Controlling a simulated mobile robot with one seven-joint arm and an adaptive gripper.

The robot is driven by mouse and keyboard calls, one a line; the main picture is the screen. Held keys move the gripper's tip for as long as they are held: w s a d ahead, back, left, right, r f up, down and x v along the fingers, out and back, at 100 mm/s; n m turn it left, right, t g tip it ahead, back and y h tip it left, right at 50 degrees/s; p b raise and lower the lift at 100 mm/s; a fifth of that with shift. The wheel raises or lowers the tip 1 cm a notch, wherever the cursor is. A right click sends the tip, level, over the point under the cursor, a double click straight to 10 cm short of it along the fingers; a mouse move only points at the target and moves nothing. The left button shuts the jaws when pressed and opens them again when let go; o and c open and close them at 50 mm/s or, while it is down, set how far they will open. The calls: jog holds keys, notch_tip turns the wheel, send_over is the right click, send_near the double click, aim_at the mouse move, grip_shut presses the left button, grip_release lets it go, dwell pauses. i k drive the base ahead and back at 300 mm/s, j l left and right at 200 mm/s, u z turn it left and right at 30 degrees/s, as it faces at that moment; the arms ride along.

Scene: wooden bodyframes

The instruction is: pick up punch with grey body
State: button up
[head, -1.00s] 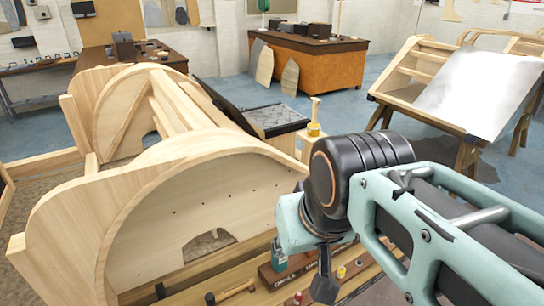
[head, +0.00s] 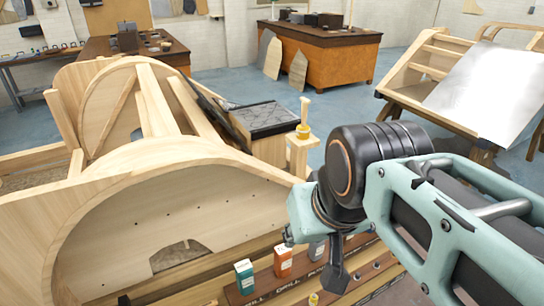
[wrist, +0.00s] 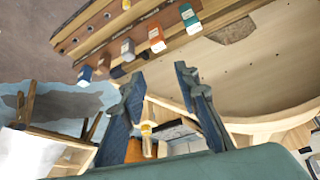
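A grey block-shaped piece with a pale label (head: 318,249) stands on the wooden rack in the head view, partly beside my arm. It appears to be the grey-bodied punch, but its tip is hidden. In the head view one dark finger of my gripper (head: 337,276) hangs in front of the rack, right of the grey piece.
Teal (head: 244,276) and orange (head: 284,263) pieces stand left of the grey one on the rack (head: 270,297); a blue one (wrist: 85,74) shows in the wrist view. The large wooden bodyframe (head: 110,235) rises close behind. A small wooden stand (head: 300,160) is beyond.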

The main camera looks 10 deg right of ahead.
aim_at(315, 250)
jog(key=i+l, duration=0.1)
jog(key=l, duration=0.3)
jog(key=i+l, duration=0.15)
jog(key=l, duration=0.25)
jog(key=k+l+z, duration=0.2)
jog(key=l, duration=0.15)
jog(key=i+u, duration=0.2)
jog(key=i, duration=0.2)
